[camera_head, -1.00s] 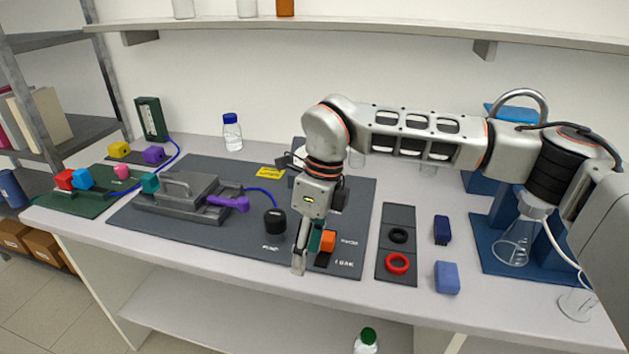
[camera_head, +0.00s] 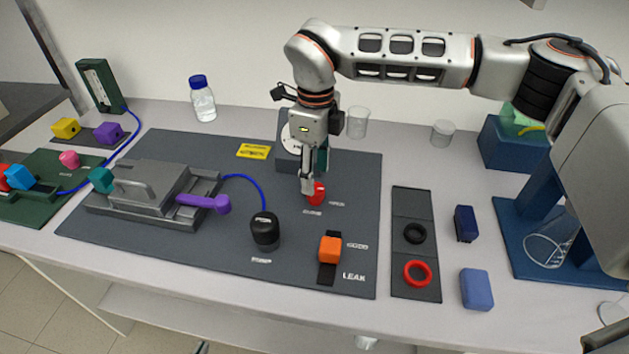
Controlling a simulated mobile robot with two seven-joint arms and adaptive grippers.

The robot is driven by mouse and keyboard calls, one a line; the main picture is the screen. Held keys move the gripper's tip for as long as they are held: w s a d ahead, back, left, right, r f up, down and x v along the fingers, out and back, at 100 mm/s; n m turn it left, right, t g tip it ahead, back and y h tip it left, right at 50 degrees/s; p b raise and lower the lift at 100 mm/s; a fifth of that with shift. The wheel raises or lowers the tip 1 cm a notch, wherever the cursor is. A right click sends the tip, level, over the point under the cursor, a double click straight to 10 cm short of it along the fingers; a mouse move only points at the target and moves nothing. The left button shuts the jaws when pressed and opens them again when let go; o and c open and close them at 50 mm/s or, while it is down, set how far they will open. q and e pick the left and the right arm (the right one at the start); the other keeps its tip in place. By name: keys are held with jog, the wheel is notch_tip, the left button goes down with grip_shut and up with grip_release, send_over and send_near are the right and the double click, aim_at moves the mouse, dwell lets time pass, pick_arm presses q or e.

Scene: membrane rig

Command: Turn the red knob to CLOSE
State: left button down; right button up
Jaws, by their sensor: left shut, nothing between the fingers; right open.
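The red knob (camera_head: 318,195) sits on the dark grey mat (camera_head: 215,262), with small white labels in front of it and to its right that are too small to read. My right gripper (camera_head: 309,184), on the arm coming in from the right, points down at the knob. Its fingers are open and cover the knob's left and upper side; I cannot tell if they touch it. The knob's exact pointing direction is partly hidden.
An orange block knob (camera_head: 330,250) on a black strip by LEAK and a black bulb (camera_head: 265,231) stand in front. A grey gauge box (camera_head: 290,155) is behind the gripper. A grey clamp rig (camera_head: 150,195) with a purple lever (camera_head: 204,202) is left. A red ring (camera_head: 417,273) lies right.

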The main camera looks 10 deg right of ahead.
aim_at(315, 194)
notch_tip(315, 194, down, 3)
jog(key=shift+f, duration=0.2)
pick_arm(q)
jog(key=shift+w+r, duration=0.45)
jog(key=shift+r, duration=0.3)
pick_arm(e)
jog(key=shift+f, duration=0.4)
jog(key=c, duration=1.1)
pick_arm(q)
jog(key=shift+s+f, duration=0.1)
jog(key=shift+f, duration=0.1)
